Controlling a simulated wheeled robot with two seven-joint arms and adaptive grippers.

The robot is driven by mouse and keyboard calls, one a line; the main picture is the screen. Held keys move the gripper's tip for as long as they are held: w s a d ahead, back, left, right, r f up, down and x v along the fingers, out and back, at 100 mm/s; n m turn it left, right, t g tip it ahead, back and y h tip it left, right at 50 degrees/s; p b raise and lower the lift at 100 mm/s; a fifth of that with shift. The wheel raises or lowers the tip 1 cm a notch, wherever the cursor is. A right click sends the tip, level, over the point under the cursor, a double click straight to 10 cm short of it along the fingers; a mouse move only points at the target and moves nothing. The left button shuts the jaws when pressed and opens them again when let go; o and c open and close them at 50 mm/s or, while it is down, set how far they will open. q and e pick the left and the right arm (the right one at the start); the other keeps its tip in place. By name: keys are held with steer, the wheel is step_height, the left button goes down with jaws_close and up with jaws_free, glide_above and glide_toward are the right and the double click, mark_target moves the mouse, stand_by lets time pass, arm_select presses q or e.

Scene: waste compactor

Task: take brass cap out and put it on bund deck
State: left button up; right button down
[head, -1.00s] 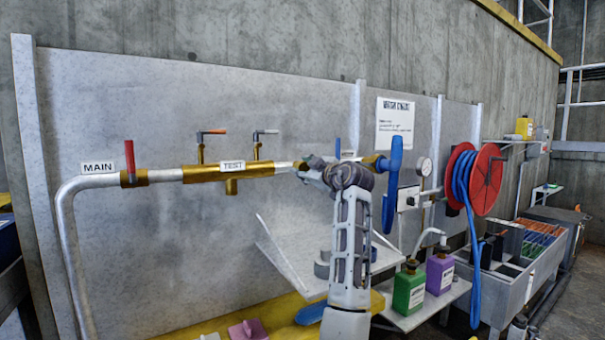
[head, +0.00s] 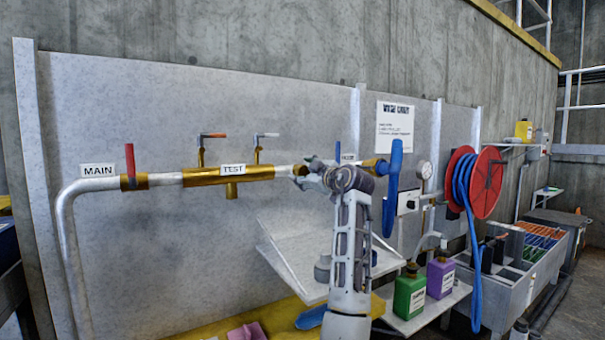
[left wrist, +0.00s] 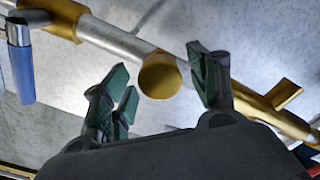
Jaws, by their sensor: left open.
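The brass cap (left wrist: 160,76) shows in the left wrist view as a round brass end facing the camera, against the grey pipe. My left gripper (left wrist: 163,82) is open, with its green-padded fingers on either side of the cap and visible gaps between. In the head view my left gripper (head: 307,172) is at the pipe, right of the TEST label, and its wrist hides part of the pipe there. A yellow surface (head: 200,334) lies low in front of the panel; I cannot tell whether it is the bund deck. My right gripper is not in view.
Blue-handled (head: 391,185) and red-handled (head: 130,160) valves sit on the pipe line. A sloped grey tray (head: 290,262) is below the pipe. Green (head: 409,292) and purple (head: 440,275) bottles stand on a shelf at right, beside a red hose reel (head: 487,180).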

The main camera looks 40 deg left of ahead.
arm_select(q)
steer(key=shift+r+m+p, duration=0.1)
steer(key=shift+m+p, duration=0.6)
steer(key=shift+p, duration=0.1)
steer(key=shift+m+p, duration=1.4)
steer(key=shift+m, duration=0.5)
steer(key=shift+m+p, duration=1)
steer(key=shift+p, duration=0.25)
steer(key=m+p, duration=0.2)
steer(key=p, duration=0.1)
steer(key=shift+m, duration=0.6)
